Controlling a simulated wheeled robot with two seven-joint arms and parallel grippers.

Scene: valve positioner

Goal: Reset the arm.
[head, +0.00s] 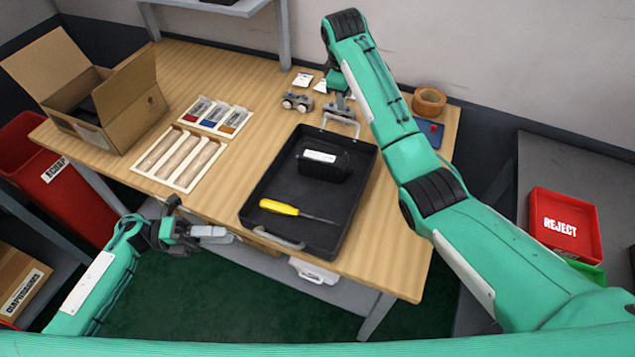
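My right arm reaches across the table from the right. Its gripper (341,108) points down beside the far handle of the black tray (258,215); I cannot tell whether it touches the handle or how far its fingers are apart. My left gripper (218,234) is in front of the table's near edge, left of the tray, apart from the things on the table. Its finger gap is not clear. In the tray lie a black device with a white label (320,158), likely the valve positioner, and a yellow-handled screwdriver (280,207).
An open cardboard box (130,115), a sectioned parts tray (180,158) and small packets (215,117) are at the left. A grey metal part (297,102) and tape roll (429,101) are behind. A red REJECT bin (565,225) stands right.

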